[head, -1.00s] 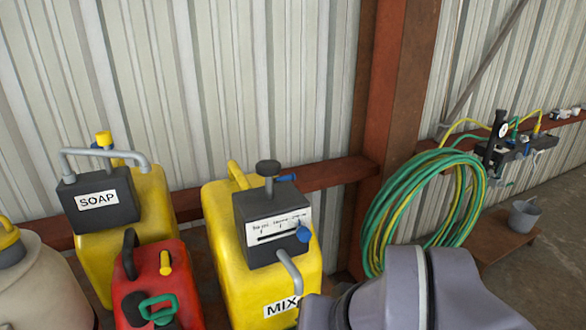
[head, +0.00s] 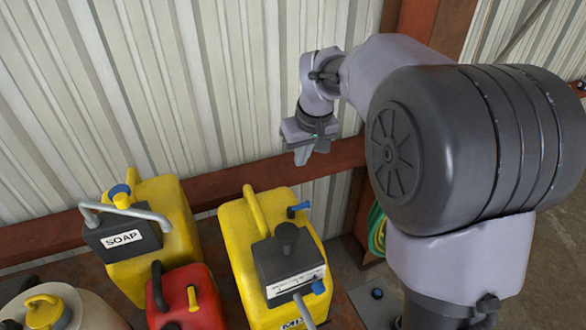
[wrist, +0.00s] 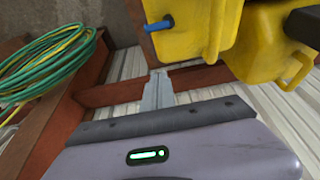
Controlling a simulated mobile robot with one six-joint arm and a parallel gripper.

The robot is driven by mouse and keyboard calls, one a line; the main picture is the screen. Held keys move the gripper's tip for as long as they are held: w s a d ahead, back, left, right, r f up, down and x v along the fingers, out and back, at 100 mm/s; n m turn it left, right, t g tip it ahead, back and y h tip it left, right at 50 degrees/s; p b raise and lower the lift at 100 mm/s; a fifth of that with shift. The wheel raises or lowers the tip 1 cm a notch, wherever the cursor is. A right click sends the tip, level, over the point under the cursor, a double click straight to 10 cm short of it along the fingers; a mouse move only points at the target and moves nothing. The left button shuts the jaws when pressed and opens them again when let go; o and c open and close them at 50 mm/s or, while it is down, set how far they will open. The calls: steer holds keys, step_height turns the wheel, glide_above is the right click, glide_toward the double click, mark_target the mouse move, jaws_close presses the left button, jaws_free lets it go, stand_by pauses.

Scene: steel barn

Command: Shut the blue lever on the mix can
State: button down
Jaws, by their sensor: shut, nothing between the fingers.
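The yellow mix can (head: 236,232) stands at the lower middle of the head view, a dark box (head: 282,262) on its top. Its blue lever (head: 299,208) sticks out to the right near the can's back edge. In the wrist view the blue lever (wrist: 158,25) points left from the yellow can (wrist: 205,30). My gripper (head: 302,158) is shut and empty, pointing down near the wall, above and behind the can. In the wrist view my gripper (wrist: 159,76) is below the lever in the picture, apart from it.
A yellow soap can (head: 172,215), a red can (head: 190,300) and a beige container (head: 25,310) stand left of the mix can. A rust-red rail (head: 348,155) runs along the corrugated wall. A green and yellow hose coil (wrist: 45,75) hangs left in the wrist view.

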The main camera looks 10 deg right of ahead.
steer(key=s, duration=0.2)
glide_above(299, 209)
steer(key=w, duration=0.5)
steer(key=f, duration=0.9)
steer(key=shift+w+d+f+b, duration=0.1)
steer(key=shift+d+f+b, duration=0.1)
steer(key=shift+f+b, duration=0.15)
steer(key=shift+s+d+f, duration=0.1)
steer(key=shift+s+f, duration=0.2)
steer(key=shift+s, duration=0.3)
steer(key=shift+s+d+f, duration=0.1)
steer(key=shift+s+f, duration=0.15)
steer(key=shift+s, duration=0.3)
steer(key=shift+s+d+f, duration=0.1)
steer(key=shift+s+f, duration=0.1)
steer(key=shift+s, duration=0.3)
steer(key=shift+w+f, duration=0.1)
steer(key=shift+w, duration=0.05)
